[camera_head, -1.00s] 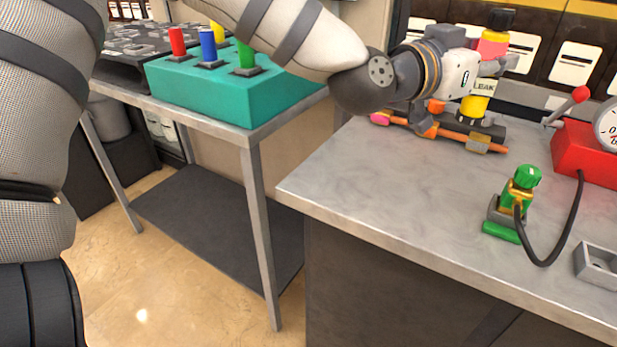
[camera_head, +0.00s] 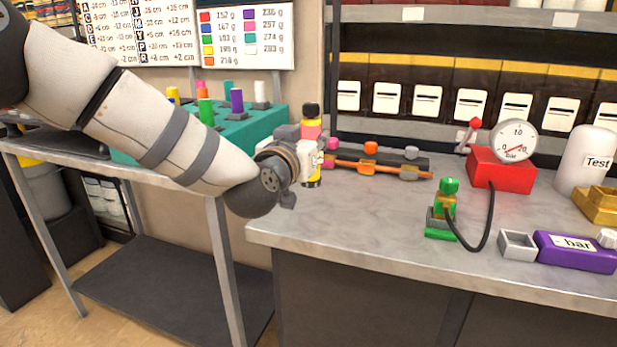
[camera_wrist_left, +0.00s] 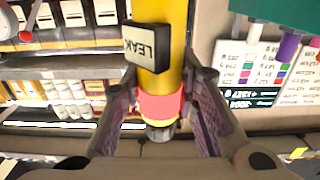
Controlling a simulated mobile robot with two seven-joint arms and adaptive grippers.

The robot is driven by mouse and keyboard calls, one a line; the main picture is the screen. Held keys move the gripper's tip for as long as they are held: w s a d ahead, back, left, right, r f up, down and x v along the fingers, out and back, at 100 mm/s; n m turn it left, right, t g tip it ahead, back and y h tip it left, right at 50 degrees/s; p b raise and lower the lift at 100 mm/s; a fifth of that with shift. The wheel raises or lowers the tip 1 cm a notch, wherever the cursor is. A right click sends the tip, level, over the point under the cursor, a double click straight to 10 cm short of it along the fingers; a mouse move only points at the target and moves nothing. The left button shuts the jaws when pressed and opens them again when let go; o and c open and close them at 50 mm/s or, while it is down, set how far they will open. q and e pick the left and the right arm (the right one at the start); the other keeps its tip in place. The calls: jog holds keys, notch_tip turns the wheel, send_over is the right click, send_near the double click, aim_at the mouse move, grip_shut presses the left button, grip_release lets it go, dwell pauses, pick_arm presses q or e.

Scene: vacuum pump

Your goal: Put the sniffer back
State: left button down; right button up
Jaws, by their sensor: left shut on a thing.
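The sniffer is a yellow and pink cylinder with a black top (camera_head: 311,111). It stands roughly upright in my left gripper (camera_head: 308,150), near the back left corner of the grey bench. In the left wrist view, the sniffer (camera_wrist_left: 160,85) lies between the two fingers of the left gripper (camera_wrist_left: 162,100), at its pink band. The gripper hides part of the sniffer in the head view. My right gripper is not in view.
The grey bench (camera_head: 350,225) carries a dark rack with orange bars (camera_head: 375,168), a green valve (camera_head: 446,205) with a black hose, a red gauge box (camera_head: 500,172), a small grey tray (camera_head: 517,244) and a purple bar block (camera_head: 575,252). A teal block with coloured pegs (camera_head: 262,128) stands left. The bench's front middle is clear.

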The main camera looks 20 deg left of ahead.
pick_arm(q)
jog(key=shift+w+a+f+b, duration=0.2)
jog(key=shift+w+f, duration=0.25)
jog(key=shift+f, duration=0.75)
jog(key=shift+w+a+f+b, duration=0.25)
jog(key=shift+w+f, duration=0.25)
jog(key=shift+f, duration=0.7)
jog(key=shift+w+a+f+b, duration=0.2)
jog(key=shift+w+f, duration=0.25)
jog(key=shift+f, duration=0.75)
jog(key=c, duration=1.2)
grip_release()
jog(key=shift+c, duration=0.2)
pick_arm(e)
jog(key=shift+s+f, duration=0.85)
